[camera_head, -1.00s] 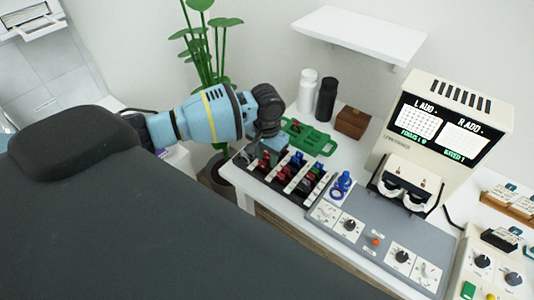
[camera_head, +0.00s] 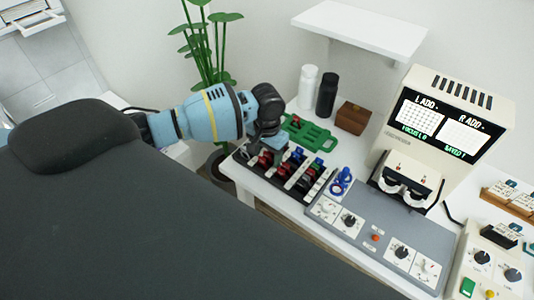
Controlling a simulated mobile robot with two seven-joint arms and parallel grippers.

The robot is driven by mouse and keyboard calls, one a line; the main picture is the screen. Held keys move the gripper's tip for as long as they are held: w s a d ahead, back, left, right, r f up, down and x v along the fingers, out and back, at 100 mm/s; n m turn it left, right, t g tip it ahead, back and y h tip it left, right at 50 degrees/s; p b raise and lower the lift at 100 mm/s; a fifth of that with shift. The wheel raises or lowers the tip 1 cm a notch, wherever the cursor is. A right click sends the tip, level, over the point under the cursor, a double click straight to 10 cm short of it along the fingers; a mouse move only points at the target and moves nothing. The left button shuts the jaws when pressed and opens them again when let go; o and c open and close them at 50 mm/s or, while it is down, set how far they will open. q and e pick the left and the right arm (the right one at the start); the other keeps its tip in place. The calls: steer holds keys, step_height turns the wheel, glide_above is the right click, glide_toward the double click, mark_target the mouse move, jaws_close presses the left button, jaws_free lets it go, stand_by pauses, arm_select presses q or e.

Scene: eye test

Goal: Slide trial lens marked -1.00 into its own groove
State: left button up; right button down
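A black lens rack (camera_head: 318,190) with pale dividers stands at the table's left end. Several red, blue and dark-handled lenses stand in its grooves. The -1.00 marking is too small to read, so I cannot tell which lens it is. My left gripper (camera_head: 267,143) points down over the rack's back left part, close above the lenses. Its fingertips are small and dark, and I cannot tell whether they are open or hold a lens. My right gripper is not in view.
A green tray (camera_head: 325,139) lies behind the rack, with a brown box (camera_head: 352,118) and white (camera_head: 308,86) and black (camera_head: 327,95) bottles beyond. A grey control panel (camera_head: 375,219) and a beige lens meter (camera_head: 450,105) stand to the right. A dark padded chair (camera_head: 130,220) fills the front left.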

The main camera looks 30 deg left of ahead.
arm_select(q)
step_height(320, 180, up, 8)
steer(key=shift+f+p, duration=0.1)
steer(key=shift+p, duration=0.25)
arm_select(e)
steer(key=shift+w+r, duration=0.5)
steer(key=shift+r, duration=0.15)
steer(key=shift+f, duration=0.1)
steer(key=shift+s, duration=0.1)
